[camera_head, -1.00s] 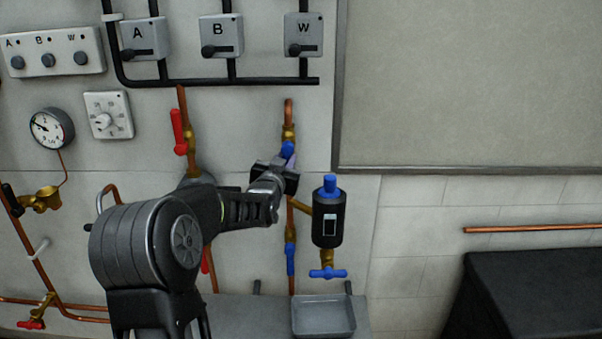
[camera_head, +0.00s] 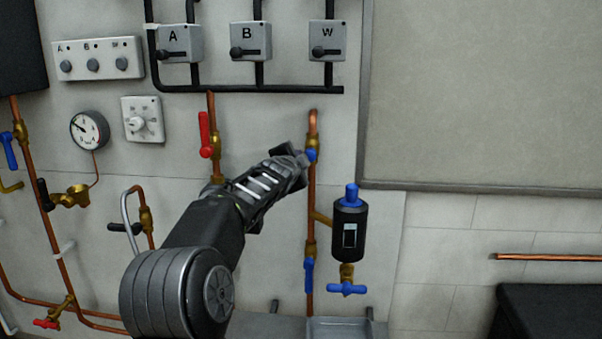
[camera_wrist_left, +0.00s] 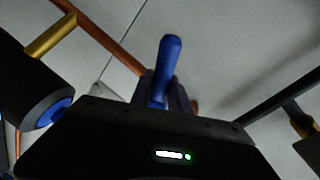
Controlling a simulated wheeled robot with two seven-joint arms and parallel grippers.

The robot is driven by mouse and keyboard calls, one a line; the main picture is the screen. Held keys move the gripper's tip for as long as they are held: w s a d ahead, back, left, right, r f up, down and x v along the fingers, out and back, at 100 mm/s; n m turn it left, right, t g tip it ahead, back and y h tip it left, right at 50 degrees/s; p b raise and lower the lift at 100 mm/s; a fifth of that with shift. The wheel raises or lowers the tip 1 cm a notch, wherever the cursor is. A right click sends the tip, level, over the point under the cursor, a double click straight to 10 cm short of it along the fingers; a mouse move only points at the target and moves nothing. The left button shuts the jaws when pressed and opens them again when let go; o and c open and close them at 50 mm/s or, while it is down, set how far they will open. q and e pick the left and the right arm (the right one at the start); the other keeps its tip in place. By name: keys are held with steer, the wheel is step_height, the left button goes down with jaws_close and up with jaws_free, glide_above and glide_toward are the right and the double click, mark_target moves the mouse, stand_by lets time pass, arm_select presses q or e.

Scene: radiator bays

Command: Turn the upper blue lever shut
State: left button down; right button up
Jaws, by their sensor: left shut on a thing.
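The upper blue lever (camera_head: 311,156) is on the copper pipe to the left of the black cylinder with the blue cap. My left gripper (camera_head: 303,158) reaches it from the lower left and is shut on it. The gripper covers much of the lever and its valve in the head view, so I cannot tell the lever's exact angle there. In the left wrist view the blue lever (camera_wrist_left: 168,70) rises from between the fingers, its rounded end showing beyond them. My right gripper is not in view.
The black cylinder (camera_head: 349,228) with a blue tap (camera_head: 346,289) stands just right of the pipe. A lower blue lever (camera_head: 308,275) is below, over a grey tray (camera_head: 340,328). A red lever (camera_head: 205,135) is at the left, near my forearm.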

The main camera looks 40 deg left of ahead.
arm_select(q)
steer(key=shift+r+m+g+y+b, duration=0.3)
steer(key=shift+m+b, duration=0.2)
steer(key=shift+m, duration=0.6)
steer(key=shift+s+a+r+m+y+b, duration=0.1)
steer(key=shift+r+m+y+b, duration=0.3)
steer(key=shift+m, duration=0.7)
steer(key=shift+r, duration=0.1)
steer(key=c, duration=1.3)
jaws_free()
steer(key=shift+o, duration=0.2)
